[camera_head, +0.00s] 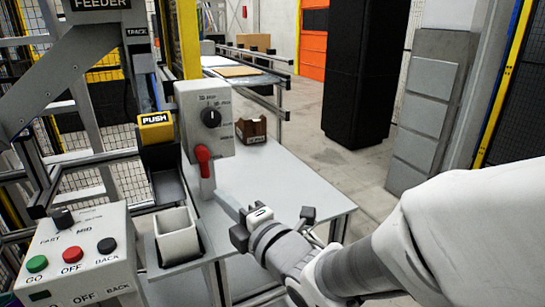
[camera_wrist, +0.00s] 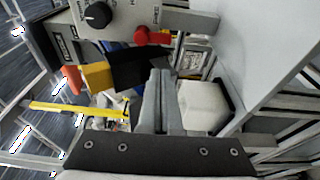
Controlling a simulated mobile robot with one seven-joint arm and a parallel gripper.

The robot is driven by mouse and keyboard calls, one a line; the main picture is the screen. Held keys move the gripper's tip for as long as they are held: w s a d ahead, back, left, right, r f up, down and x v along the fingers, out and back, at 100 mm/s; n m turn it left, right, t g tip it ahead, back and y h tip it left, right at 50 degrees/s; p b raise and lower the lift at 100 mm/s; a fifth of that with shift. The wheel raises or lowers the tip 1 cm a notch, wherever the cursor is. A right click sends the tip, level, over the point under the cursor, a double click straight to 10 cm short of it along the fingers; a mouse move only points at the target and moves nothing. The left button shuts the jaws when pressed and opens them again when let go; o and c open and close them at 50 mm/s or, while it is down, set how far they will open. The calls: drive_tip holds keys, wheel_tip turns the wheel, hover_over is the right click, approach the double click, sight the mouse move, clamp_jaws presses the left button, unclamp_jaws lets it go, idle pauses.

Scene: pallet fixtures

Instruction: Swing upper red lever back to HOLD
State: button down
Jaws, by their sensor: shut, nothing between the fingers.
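A red lever (camera_head: 203,158) is on the front of a grey control box (camera_head: 190,95), below a black rotary knob (camera_head: 211,117). Its red grip hangs downward in the head view. In the wrist view the red lever (camera_wrist: 150,37) shows just beyond my fingertips, with the black knob (camera_wrist: 97,15) to its upper left. Only one red lever is visible. My gripper (camera_head: 224,205) is in front of and below the lever, apart from it in the head view. In the wrist view my gripper (camera_wrist: 160,75) has its fingers together and holds nothing.
A white open bin (camera_head: 177,235) stands left of my gripper. A yellow PUSH button (camera_head: 155,128) is left of the control box. A button panel (camera_head: 78,255) is at lower left.

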sight(203, 162)
drive_tip(key=p+x, duration=0.2)
drive_tip(key=x, duration=0.8)
drive_tip(key=shift+w+d+f, duration=0.1)
drive_tip(key=shift+w+d, duration=0.05)
idle(0.6)
drive_tip(key=shift+b, duration=0.3)
